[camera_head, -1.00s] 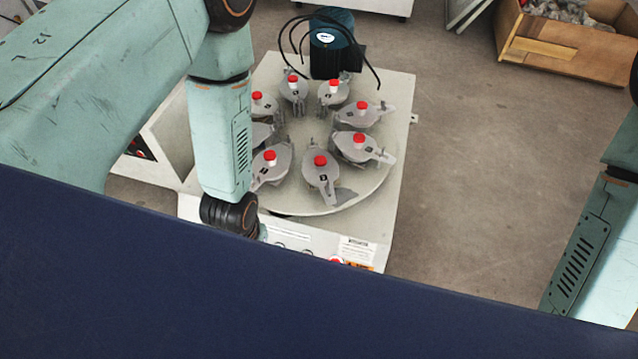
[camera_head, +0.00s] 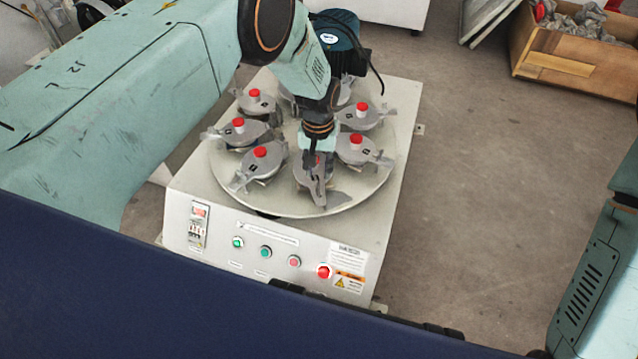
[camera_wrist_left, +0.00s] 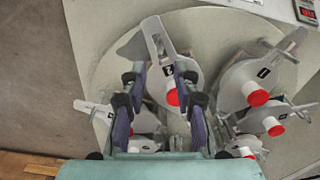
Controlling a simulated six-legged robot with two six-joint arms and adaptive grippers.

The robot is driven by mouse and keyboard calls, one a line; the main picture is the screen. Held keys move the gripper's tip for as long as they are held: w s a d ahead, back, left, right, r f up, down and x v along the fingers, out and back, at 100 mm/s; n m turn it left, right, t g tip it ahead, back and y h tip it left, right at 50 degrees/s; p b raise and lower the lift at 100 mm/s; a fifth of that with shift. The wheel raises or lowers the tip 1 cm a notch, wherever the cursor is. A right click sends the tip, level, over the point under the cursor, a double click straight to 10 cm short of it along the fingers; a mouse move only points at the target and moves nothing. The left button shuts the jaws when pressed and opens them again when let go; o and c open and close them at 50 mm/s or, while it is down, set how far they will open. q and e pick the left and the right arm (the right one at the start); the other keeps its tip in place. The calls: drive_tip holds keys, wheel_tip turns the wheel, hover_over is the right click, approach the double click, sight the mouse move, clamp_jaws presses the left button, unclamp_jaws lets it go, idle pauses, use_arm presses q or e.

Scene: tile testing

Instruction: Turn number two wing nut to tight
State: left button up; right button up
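Several grey lidded pots with red-topped knobs stand in a ring on a round turntable (camera_head: 345,200). My left gripper (camera_head: 314,170) points down over the front pot (camera_head: 301,183), partly hiding it. In the left wrist view my left gripper (camera_wrist_left: 160,78) is open, its two fingers apart on either side of this pot (camera_wrist_left: 188,66). Its label looks like a 2 but is small. Its red knob (camera_wrist_left: 173,97) shows between the fingers; I cannot tell whether they touch it. My right gripper is out of view; only part of the right arm shows.
Neighbouring pots (camera_head: 258,168) and (camera_head: 360,150) stand close on both sides. The machine's front panel (camera_head: 215,235) carries buttons and a red knob (camera_head: 324,271). A dark motor (camera_head: 338,38) stands behind. A wooden crate (camera_head: 570,60) is on the floor at the back right.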

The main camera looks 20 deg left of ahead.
sight(318, 185)
use_arm(q)
wheel_tip(318, 185, down, 6)
drive_tip(key=shift+r+b, duration=0.15)
drive_tip(key=shift+b, duration=0.85)
drive_tip(key=shift+c, duration=0.3)
clamp_jaws()
